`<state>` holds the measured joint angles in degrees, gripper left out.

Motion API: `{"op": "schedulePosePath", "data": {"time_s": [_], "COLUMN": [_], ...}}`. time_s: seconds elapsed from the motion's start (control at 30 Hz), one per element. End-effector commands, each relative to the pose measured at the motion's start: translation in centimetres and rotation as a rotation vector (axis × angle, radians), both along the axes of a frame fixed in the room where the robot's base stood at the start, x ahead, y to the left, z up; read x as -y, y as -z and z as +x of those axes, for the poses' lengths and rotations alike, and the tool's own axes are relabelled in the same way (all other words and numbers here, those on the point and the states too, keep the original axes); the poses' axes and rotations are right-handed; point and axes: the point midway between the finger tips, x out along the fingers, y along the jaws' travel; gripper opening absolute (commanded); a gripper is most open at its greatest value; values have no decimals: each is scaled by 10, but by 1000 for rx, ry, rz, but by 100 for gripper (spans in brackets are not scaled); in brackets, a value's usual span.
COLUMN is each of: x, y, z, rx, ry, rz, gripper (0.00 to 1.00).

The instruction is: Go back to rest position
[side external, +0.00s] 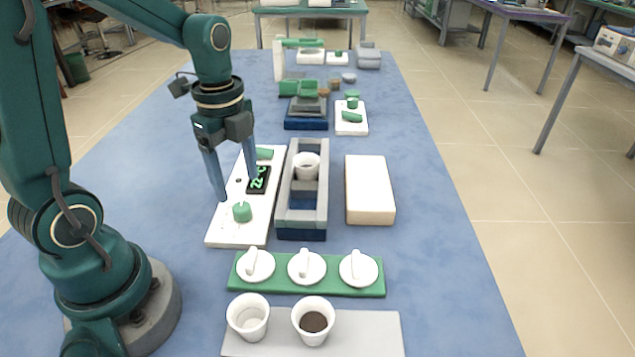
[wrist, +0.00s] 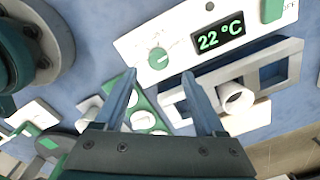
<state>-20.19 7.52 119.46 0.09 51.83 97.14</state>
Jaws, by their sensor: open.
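My gripper (side external: 235,178) is open and empty, with its two blue fingers pointing down above the white control panel (side external: 225,228) of the near furnace. The wrist view also shows my gripper (wrist: 160,92) with its fingers spread apart. The panel carries a green knob (side external: 242,212) and a dark display (wrist: 220,38) that reads 22 °C. The near furnace body (side external: 285,222), grey over dark blue, stands right of the panel with its top open. A white crucible (side external: 306,165) sits in the furnace's opening.
A white slab (side external: 370,190) lies right of the furnace. Three white lids (side external: 306,268) with handles rest on a green rack (side external: 240,280). Two white cups, one empty (side external: 248,316) and one with dark contents (side external: 313,320), stand on a grey plate (side external: 375,335). A second furnace (side external: 306,112) stands farther back.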

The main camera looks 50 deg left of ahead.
Motion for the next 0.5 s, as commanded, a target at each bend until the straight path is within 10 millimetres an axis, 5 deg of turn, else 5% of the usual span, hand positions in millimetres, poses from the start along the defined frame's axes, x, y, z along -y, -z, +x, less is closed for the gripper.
{"op": "schedulePosePath", "data": {"time_s": [0.23, 0.5], "x": [32, 68], "y": [-45, -77], "z": [-4, -38], "rx": [192, 404], "ry": [5, -444], "rz": [40, -79], "gripper": [72, 72]}}
